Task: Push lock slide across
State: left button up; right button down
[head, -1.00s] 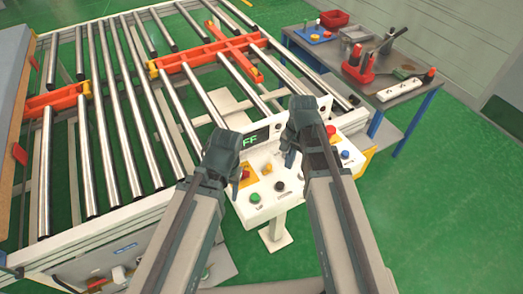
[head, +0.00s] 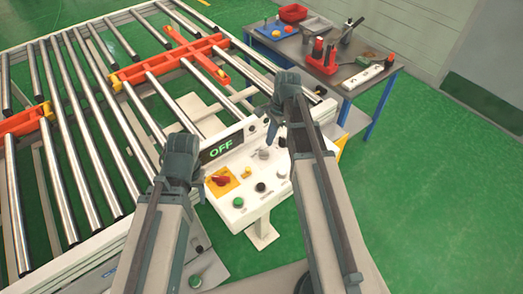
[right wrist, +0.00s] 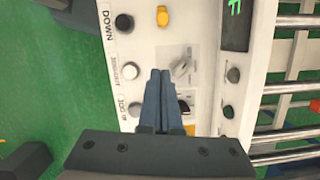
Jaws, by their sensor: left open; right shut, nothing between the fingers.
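The white control panel (head: 222,213) stands at the front right corner of the roller table, with a green OFF display (head: 221,147). A small grey lever-like switch (head: 264,153) sits on its face; it also shows in the right wrist view (right wrist: 181,66). I cannot tell if this is the lock slide. My right gripper (head: 271,133) is shut and empty over the panel. In the right wrist view its fingertips (right wrist: 160,73) are just beside the grey switch; contact cannot be told. My left gripper (head: 190,178) is open at the panel's left edge, touching nothing I can see.
The panel carries a red-on-yellow switch (head: 221,181), a yellow button (head: 247,172), a green button (head: 238,202), a black button (head: 260,187) and a white button (right wrist: 128,70). Steel rollers (head: 95,125) with orange stops (head: 170,62) lie behind. A tool table (head: 345,75) stands back right.

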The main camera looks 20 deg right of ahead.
aim_at(245, 176)
jog(key=b+x, duration=0.9)
jog(key=x, duration=0.1)
jog(key=a, duration=0.3)
jog(key=shift+s, duration=0.4)
jog(key=shift+a, duration=0.35)
jog(key=shift+s+a, duration=0.3)
jog(key=shift+a, duration=0.55)
jog(key=shift+s+a, duration=0.35)
jog(key=shift+a, duration=0.5)
